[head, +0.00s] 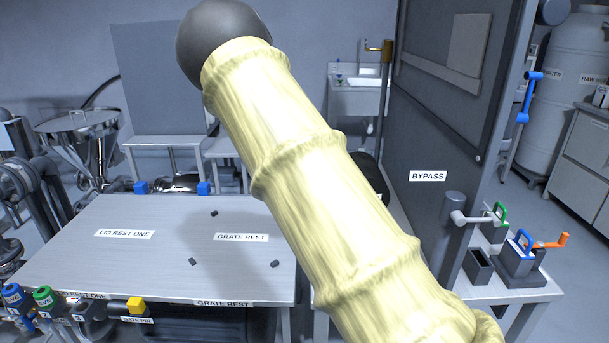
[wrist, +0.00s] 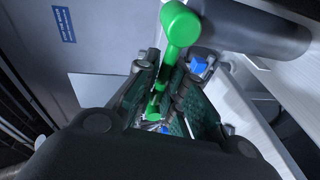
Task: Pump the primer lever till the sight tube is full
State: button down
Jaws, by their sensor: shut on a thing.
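A green lever (wrist: 180,25) with a rounded end shows in the wrist view, and its narrow bar runs down between the fingers. My gripper (wrist: 165,92) is shut on this lever, with a dark finger on each side of it. No label on the lever is readable, so I cannot tell whether it is the primer lever. In the head view my pale yellow sleeved arm crosses the middle and my gripper does not show. I cannot make out a sight tube in either view.
A grey table (head: 105,255) with small dark pieces fills the left of the head view. Coloured valve handles (head: 43,297) line its front left. A tall dark panel (head: 430,130) marked BYPASS stands at right, beside blue (head: 524,240) and orange (head: 552,241) handles.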

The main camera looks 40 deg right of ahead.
jog(key=shift+a+f, duration=0.15)
jog(key=shift+f, duration=0.15)
jog(key=c, duration=1.5)
grip_release()
jog(key=shift+r, duration=0.1)
jog(key=shift+c, duration=0.2)
jog(key=shift+a, duration=0.1)
jog(key=v, duration=1.2)
jog(key=shift+s+d, duration=0.1)
jog(key=shift+d, duration=0.2)
